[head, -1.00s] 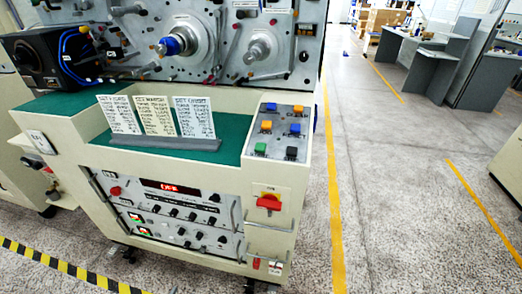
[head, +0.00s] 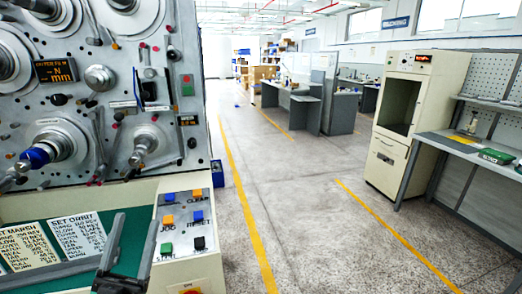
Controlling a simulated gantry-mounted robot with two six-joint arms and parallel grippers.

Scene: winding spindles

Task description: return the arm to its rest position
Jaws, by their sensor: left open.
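My left gripper (head: 126,238) is at the bottom left of the head view, in front of the green bench top and beside the button panel. Its dark fingers point up and away, and it is open with nothing seen between them. Most of its arm is out of the frame. My right gripper is not in view. A winding spindle with a blue hub (head: 36,156) and a smaller bare spindle (head: 147,141) stick out of the grey machine face beyond the gripper, apart from it.
The button panel (head: 183,222) is just right of the gripper. Printed cards (head: 82,236) stand to its left. Open floor (head: 300,215) with yellow lines lies right of the machine. A cream cabinet (head: 396,125) and a workbench (head: 470,148) stand at the right.

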